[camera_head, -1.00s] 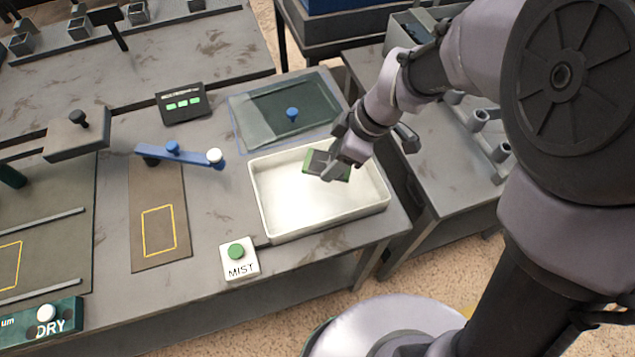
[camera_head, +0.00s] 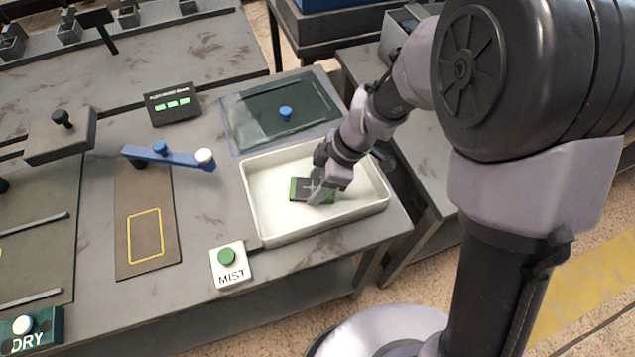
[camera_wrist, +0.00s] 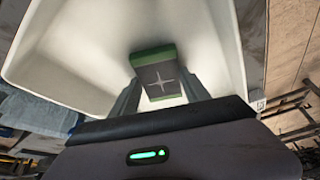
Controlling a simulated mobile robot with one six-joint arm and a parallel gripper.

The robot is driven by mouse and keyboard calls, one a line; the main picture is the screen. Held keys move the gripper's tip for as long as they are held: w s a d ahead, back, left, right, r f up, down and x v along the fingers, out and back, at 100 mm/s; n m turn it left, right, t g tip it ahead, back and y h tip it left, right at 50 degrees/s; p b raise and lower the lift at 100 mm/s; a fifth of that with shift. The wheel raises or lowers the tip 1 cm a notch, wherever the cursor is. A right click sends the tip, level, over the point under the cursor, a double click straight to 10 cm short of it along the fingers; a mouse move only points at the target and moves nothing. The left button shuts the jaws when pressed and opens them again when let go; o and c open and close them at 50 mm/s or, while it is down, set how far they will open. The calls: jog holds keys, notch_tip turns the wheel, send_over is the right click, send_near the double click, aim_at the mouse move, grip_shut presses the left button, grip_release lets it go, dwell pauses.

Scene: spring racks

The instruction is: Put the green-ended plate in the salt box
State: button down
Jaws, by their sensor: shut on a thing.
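The green-ended plate (camera_head: 299,189) is a small dark plate with green ends and a pale cross mark on its face. It also shows in the wrist view (camera_wrist: 158,76). My gripper (camera_head: 318,190) is shut on it, with one finger on each side in the wrist view (camera_wrist: 160,92). The plate is within the outline of the white open tray (camera_head: 262,219), which looks like the salt box and has a pale inside. Whether the plate touches the tray floor I cannot tell. My gripper hides part of the plate in the head view.
A glass lid (camera_head: 255,112) with a blue knob (camera_head: 285,112) lies behind the tray. A MIST button (camera_head: 228,257) stands at the tray's front left. A blue bar (camera_head: 178,157) and a dark display (camera_head: 172,104) are to the left. The tray's left part is clear.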

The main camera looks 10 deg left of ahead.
jog(key=shift+f, duration=0.15)
jog(key=c, duration=0.5)
grip_release()
jog(key=shift+r+p, duration=0.3)
jog(key=shift+r, duration=0.15)
jog(key=d+r+m+t+p, duration=0.1)
jog(key=d+r+m+p, duration=0.2)
jog(key=r, duration=0.5)
jog(key=d+r+m+p, duration=0.1)
jog(key=d+r+m, duration=0.1)
jog(key=d+r, duration=0.45)
jog(key=s+d+r+m+t, duration=0.1)
jog(key=s+d+r+m, duration=0.2)
jog(key=m, duration=0.3)
jog(key=s+d+r+m+t+h, duration=0.1)
jog(key=s+d+r+m+t, duration=0.1)
jog(key=s+m, duration=0.3)
jog(key=s+d+r+m+t+h, duration=0.1)
jog(key=s+d+r+m, duration=0.3)
jog(key=m, duration=0.4)
jog(key=shift+s+r+t, duration=0.25)
jog(key=shift+r+t, duration=0.35)
jog(key=shift+t, duration=0.1)
